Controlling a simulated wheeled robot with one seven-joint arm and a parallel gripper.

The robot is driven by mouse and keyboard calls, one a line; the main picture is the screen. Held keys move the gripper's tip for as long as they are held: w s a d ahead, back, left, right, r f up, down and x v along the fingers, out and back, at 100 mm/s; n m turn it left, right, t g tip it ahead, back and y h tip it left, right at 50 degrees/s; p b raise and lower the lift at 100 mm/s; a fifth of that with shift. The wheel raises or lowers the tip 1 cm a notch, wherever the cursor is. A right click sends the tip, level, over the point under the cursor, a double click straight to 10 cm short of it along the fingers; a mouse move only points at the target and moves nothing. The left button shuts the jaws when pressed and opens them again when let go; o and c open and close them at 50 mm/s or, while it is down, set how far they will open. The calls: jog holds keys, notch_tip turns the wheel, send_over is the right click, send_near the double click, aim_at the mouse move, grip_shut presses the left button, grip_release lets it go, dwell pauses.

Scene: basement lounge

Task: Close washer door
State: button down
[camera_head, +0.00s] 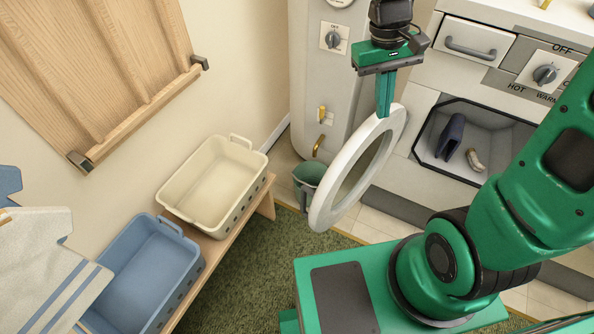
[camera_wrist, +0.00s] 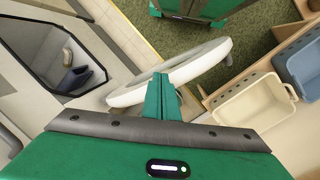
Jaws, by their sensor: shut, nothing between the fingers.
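The washer door (camera_head: 357,167) is a round white ring with a glass middle. It stands swung open, out from the washer front (camera_head: 418,101), and also shows in the wrist view (camera_wrist: 170,76). The washer opening (camera_head: 468,142) is uncovered, with a dark item (camera_head: 450,137) and a beige item (camera_head: 475,160) inside. My gripper (camera_head: 385,112) is shut, pointing down at the upper rim of the door. In the wrist view its closed fingers (camera_wrist: 161,97) are right at the rim, and I cannot tell whether they touch it.
A green bucket (camera_head: 308,177) stands behind the door, near a white heater (camera_head: 331,90). A cream basket (camera_head: 215,180) and a blue basket (camera_head: 150,270) sit on a wooden bench (camera_head: 233,237) at left. Green carpet (camera_head: 262,262) lies between bench and my base.

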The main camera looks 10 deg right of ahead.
jog(key=w+a+f+n, duration=0.1)
jog(key=a+f+n, duration=0.15)
jog(key=a, duration=0.45)
jog(key=w+a+f+n+g, duration=0.1)
jog(key=a+f, duration=0.2)
jog(key=a, duration=0.4)
jog(key=w+a+f+n, duration=0.2)
jog(key=a+f, duration=0.1)
jog(key=a, duration=0.5)
jog(key=s+d+f, duration=0.3)
jog(key=s+f, duration=0.2)
jog(key=f, duration=0.5)
jog(key=shift+s+f, duration=0.3)
jog(key=shift+s, duration=0.05)
jog(key=shift+a+y, duration=0.15)
jog(key=shift+y, duration=0.15)
